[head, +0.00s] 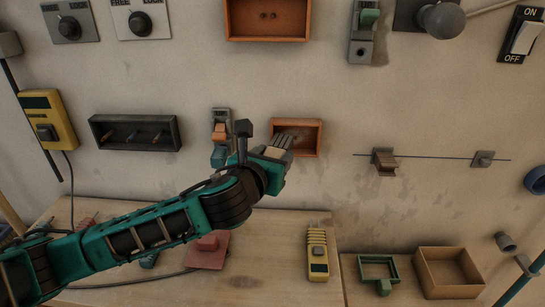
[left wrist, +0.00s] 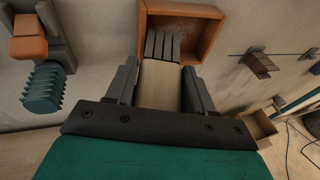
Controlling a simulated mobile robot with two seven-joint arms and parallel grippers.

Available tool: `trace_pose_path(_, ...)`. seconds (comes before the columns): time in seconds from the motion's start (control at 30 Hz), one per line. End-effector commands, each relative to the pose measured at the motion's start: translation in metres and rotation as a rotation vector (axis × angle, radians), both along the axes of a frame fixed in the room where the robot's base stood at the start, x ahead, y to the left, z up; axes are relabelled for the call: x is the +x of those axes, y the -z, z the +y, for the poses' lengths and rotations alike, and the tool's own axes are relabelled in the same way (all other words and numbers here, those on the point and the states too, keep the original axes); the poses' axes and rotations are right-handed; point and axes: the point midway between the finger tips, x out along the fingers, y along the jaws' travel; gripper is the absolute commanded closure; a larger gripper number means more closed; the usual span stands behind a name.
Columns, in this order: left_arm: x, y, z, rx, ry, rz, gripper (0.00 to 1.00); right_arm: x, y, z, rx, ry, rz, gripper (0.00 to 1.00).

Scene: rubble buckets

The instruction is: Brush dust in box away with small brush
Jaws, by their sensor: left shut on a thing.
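The small orange-brown box (head: 320,138) is mounted on the wall, open side toward me. It also shows at the top of the left wrist view (left wrist: 213,42). Its inner face looks speckled and brownish; I cannot tell how much of this is dust. My left gripper (head: 269,161) is shut on the small brush, between both fingers in the left wrist view (left wrist: 160,92). The brush (left wrist: 160,82) has a pale wooden body and dark grey bristles in several tufts. The bristles point at the box and overlap its lower left part; contact is unclear. My right gripper is not in view.
A dark tray (head: 103,121) hangs left of the box, and an orange-and-grey switch (head: 220,131) sits close by. A larger orange box (head: 228,20) is above. A slider on a blue wire (head: 384,162) is at right. A wooden table (head: 262,270) lies below.

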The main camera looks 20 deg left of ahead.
Motion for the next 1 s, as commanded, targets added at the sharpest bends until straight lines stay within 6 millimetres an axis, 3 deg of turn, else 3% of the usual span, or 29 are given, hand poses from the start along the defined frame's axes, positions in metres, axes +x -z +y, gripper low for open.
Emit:
trace_pose_path(0.57,0.010,0.000,0.002,0.000,-0.001,-0.001,0.79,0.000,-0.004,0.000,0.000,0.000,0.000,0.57)
trace_pose_path(1.0,0.018,-0.002,-0.033,-0.002,0.001,0.000,0.79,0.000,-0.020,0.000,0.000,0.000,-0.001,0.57)
